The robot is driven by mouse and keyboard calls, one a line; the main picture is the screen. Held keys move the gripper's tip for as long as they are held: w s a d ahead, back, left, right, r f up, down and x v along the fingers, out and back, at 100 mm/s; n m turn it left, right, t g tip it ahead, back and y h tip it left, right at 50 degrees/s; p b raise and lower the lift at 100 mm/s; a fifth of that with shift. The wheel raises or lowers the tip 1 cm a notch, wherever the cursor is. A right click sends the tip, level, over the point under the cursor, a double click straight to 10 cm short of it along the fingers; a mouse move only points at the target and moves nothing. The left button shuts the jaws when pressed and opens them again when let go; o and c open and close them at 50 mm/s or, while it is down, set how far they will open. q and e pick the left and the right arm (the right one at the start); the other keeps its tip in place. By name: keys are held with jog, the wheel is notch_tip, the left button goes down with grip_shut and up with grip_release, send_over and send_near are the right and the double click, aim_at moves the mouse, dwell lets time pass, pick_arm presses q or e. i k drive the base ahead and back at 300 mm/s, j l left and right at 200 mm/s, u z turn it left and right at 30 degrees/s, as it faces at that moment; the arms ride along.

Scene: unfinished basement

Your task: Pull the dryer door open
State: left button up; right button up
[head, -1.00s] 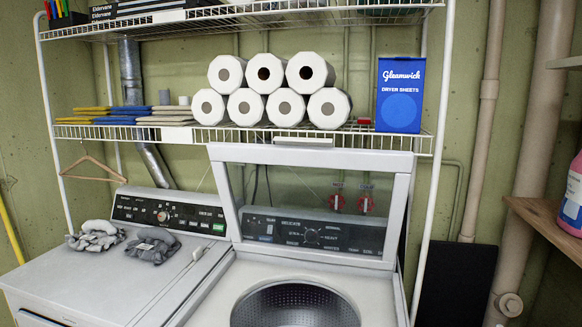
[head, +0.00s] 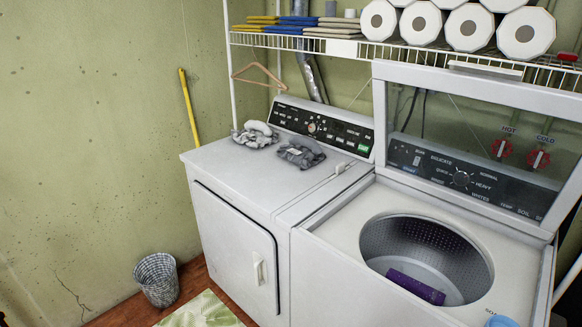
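The dryer (head: 222,166) is the white machine at the left of the pair, in the middle of the head view. Its front door (head: 236,248) looks shut, set flush in the front panel with a dark line around its edge. A pale upright handle (head: 259,268) sits near the door's right edge. Two grey bundles of cloth (head: 278,143) lie on the dryer's top. Neither of my grippers is in the head view, and nothing touches the door.
The washer (head: 345,240) stands right of the dryer with its lid (head: 450,100) up and a purple item (head: 416,287) in its drum. A woven basket (head: 157,279) and a patterned green rug (head: 200,312) lie on the floor in front. A yellow pole (head: 189,108) leans on the wall.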

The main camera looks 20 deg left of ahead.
aim_at(244, 250)
jog(key=u, duration=1.3)
jog(key=i+j+z, duration=0.2)
jog(key=i+j, duration=0.15)
jog(key=j, duration=0.25)
jog(key=i+j+z, duration=0.1)
jog(key=j, duration=0.2)
jog(key=i+j+z, duration=0.1)
jog(key=j, duration=0.25)
jog(key=i+j+z, duration=0.1)
jog(key=i+j, duration=0.15)
jog(key=j, duration=0.1)
